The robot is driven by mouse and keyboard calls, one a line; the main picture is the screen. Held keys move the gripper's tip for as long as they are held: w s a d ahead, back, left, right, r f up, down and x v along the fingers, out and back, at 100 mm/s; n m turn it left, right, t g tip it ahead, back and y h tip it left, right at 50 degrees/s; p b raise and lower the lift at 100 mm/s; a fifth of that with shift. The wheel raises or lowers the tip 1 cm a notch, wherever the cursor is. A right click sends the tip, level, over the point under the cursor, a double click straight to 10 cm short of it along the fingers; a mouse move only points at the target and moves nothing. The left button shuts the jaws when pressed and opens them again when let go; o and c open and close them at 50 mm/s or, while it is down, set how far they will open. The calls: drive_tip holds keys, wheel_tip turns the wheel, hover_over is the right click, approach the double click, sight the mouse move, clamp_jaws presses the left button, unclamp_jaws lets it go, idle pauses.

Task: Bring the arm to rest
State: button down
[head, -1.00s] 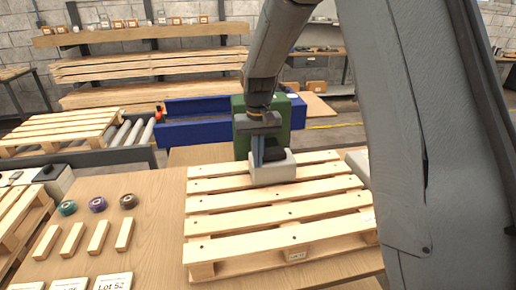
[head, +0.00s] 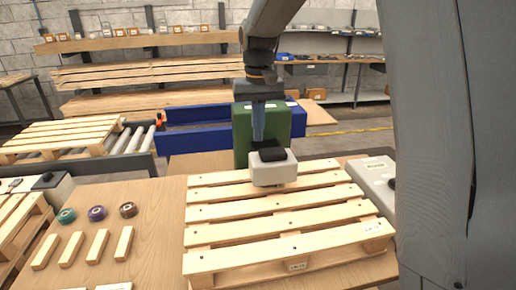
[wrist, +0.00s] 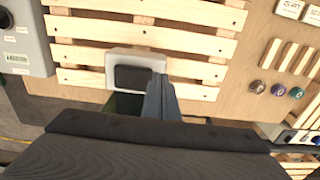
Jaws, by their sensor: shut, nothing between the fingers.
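My gripper (head: 259,138) points straight down, with its fingers shut together and nothing held. It is above the far edge of the slatted pallet (head: 280,221), just behind and above a pale grey block with a black top (head: 273,175). In the wrist view, the shut fingers (wrist: 160,100) show next to that block (wrist: 120,59). The block sits on the pallet's far slats, and the fingers look apart from it.
Several tape rolls (head: 97,213) and wooden blocks (head: 97,246) lie left of the pallet. A grey device (head: 372,178) stands at right.

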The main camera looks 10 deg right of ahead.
drive_tip(key=shift+r, duration=0.65)
drive_tip(key=s+d+f, duration=0.3)
drive_tip(key=s+f, duration=0.4)
drive_tip(key=s, duration=0.4)
drive_tip(key=s+d+f+t+b, duration=0.1)
drive_tip(key=s+d+f, duration=0.2)
drive_tip(key=s+f, duration=0.4)
drive_tip(key=s, duration=0.4)
drive_tip(key=shift+s+f, duration=0.2)
drive_tip(key=shift+f, duration=0.15)
drive_tip(key=shift+d, duration=0.2)
